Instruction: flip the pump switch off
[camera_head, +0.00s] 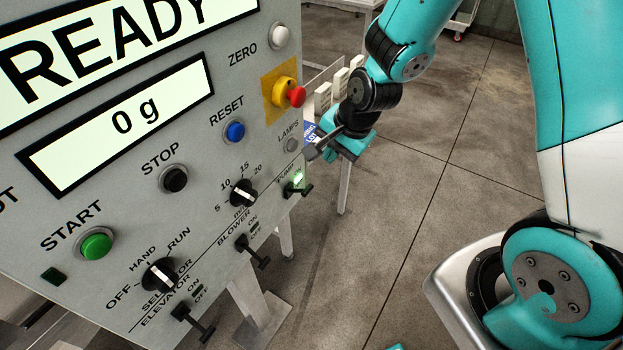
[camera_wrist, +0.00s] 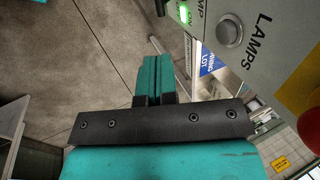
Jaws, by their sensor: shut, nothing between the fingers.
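The pump switch (camera_head: 304,189) is a black lever with a bar end at the lower right edge of the grey panel. A green light (camera_head: 298,177) beside it is lit. In the wrist view the green light (camera_wrist: 184,13) shows at the top edge, with part of the black lever (camera_wrist: 160,7) left of it. My gripper (camera_head: 313,151) is at the panel's right edge, above the pump switch and near the LAMPS button; no contact with the lever is visible. In the wrist view the fingers (camera_wrist: 153,72) are together and empty, pointing up toward the switch.
The blower lever (camera_head: 254,253) and elevator lever (camera_head: 195,324) sit lower left on the panel. The LAMPS button (camera_head: 291,145) and red emergency stop (camera_head: 296,96) are close to my gripper. A blue sign (camera_wrist: 208,62) is beyond it. Open concrete floor (camera_head: 420,230) lies right of the panel.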

